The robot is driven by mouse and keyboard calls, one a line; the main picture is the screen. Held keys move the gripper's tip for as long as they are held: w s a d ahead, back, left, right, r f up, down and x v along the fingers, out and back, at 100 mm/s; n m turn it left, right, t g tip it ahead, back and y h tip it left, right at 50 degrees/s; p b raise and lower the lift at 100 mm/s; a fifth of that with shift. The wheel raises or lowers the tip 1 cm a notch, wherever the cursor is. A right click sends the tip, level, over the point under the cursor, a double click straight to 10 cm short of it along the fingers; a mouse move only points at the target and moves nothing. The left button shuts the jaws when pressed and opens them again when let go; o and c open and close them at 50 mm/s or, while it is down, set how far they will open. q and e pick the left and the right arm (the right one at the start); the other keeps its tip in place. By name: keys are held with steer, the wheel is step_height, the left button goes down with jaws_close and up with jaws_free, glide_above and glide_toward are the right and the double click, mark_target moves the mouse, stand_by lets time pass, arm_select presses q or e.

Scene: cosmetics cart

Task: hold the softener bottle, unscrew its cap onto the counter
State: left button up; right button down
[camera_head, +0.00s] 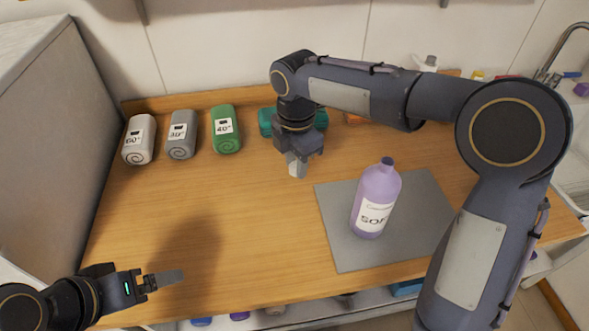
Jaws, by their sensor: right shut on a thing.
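The purple softener bottle (375,197) stands upright on a grey mat (340,256) on the wooden counter, right of centre. Its narrow neck shows at the top with no cap on it. My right gripper (297,170) points down over the counter, left of the bottle and apart from it. It is shut on the cap, which its fingers mostly hide. My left gripper (168,277) is at the lower left, well away from the bottle, with nothing visible in it; its fingers overlap, so their opening is unclear.
Rolled towels in white (139,139), grey (181,134) and green (226,129) lie along the back. A teal roll (266,122) is partly behind my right arm. A sink (575,135) is at the right. The counter's left and middle are clear.

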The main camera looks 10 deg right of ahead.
mark_target(294, 182)
steer(key=shift+w+f, duration=0.95)
steer(key=shift+f, duration=1.85)
steer(key=shift+f, duration=0.15)
steer(key=c, duration=1.1)
jaws_free()
steer(key=shift+c, duration=0.2)
